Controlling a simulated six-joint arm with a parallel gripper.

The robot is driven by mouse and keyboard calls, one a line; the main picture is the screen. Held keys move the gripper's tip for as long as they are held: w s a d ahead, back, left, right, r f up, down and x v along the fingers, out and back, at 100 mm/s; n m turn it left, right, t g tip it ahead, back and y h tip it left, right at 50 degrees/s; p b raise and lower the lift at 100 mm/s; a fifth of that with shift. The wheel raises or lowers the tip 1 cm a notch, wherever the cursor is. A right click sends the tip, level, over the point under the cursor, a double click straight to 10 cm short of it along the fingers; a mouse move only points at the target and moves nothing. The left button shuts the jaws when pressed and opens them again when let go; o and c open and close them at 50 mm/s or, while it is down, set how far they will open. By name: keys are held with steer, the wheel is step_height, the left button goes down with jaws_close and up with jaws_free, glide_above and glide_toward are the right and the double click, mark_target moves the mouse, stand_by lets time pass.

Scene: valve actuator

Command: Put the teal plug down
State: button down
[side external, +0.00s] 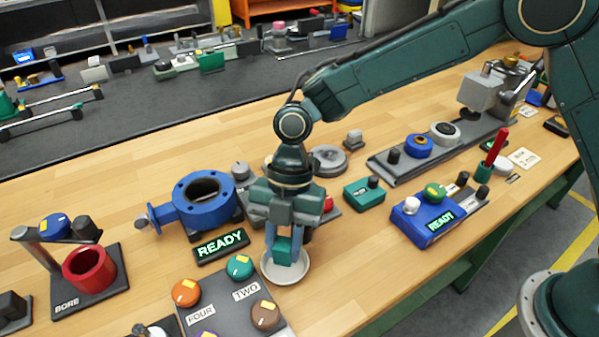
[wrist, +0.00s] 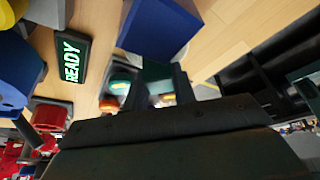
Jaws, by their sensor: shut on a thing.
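The teal plug (side external: 283,250) is a small teal block between the two fingers of my gripper (side external: 285,257) in the side view. My gripper points down and is shut on it. A shallow white dish (side external: 271,275) lies at the fingertips; the plug is over or inside it, and I cannot tell whether it touches the bottom. In the wrist view my gripper (wrist: 160,90) shows as two dark fingers with a dark teal shape between them, partly hidden by the gripper body.
A blue valve body (side external: 187,215) and a READY sign (side external: 221,244) stand left of the dish. A dark panel with coloured knobs (side external: 240,267) is close at its front left. A blue READY box (side external: 418,222) stands to the right. Bare wood lies between the dish and that box.

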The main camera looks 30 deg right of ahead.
mark_target(284, 242)
steer(key=c, duration=1.1)
jaws_free()
steer(key=shift+o, duration=0.2)
steer(key=shift+r, duration=3.55)
